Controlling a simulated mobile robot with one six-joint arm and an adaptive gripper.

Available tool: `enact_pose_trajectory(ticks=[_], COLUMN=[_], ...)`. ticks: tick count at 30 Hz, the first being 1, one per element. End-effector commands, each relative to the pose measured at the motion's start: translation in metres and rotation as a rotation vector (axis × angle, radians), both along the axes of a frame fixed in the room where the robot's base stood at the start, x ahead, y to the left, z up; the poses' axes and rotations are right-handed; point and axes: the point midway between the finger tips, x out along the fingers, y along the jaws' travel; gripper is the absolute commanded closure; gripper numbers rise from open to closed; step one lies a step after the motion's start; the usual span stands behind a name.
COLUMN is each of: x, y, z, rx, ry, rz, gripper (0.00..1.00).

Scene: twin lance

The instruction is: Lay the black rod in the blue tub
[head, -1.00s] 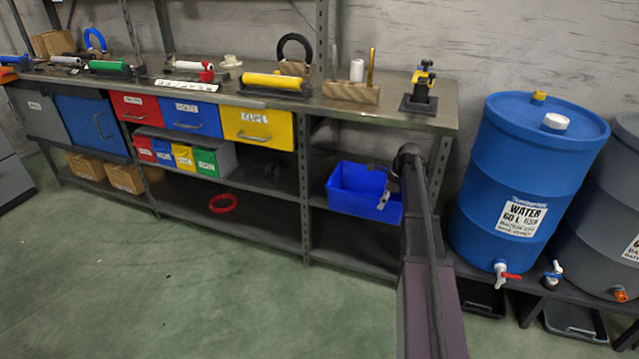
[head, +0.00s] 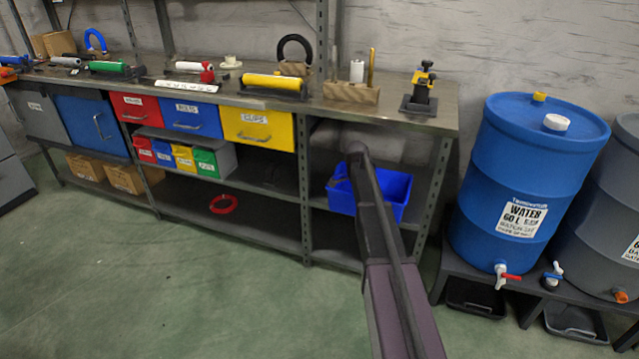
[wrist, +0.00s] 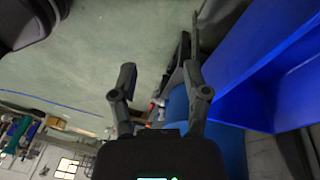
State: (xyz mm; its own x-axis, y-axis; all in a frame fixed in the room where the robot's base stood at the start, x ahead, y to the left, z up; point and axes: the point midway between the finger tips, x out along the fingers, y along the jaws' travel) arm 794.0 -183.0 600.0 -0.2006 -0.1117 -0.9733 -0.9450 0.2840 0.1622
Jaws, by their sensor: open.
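The blue tub (head: 398,194) stands on the right-hand shelf under the bench, partly hidden behind my arm. In the wrist view its blue wall (wrist: 255,60) fills the upper right, close beside my gripper. My gripper (wrist: 160,72) is open, its two dark fingers spread with nothing between them. In the head view my arm reaches to the tub and largely hides the gripper. I cannot make out a black rod in either current view, and the inside of the tub is mostly hidden.
The bench top (head: 440,118) lies above the tub, and a metal upright (head: 306,190) stands left of it. A blue water drum (head: 525,170) stands to the right. A red ring (head: 223,204) lies on the lower shelf. The green floor in front is clear.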

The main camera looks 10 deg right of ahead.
Motion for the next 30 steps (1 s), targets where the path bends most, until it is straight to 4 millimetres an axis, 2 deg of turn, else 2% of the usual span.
enact_pose_trajectory(ticks=[14, 30], x=[0.008, 0.019], y=[0.031, 0.073], z=[0.013, 0.044], rx=[-0.263, -0.576], ry=[0.025, -0.016], rz=[0.189, 0.412], gripper=[0.40, 0.40])
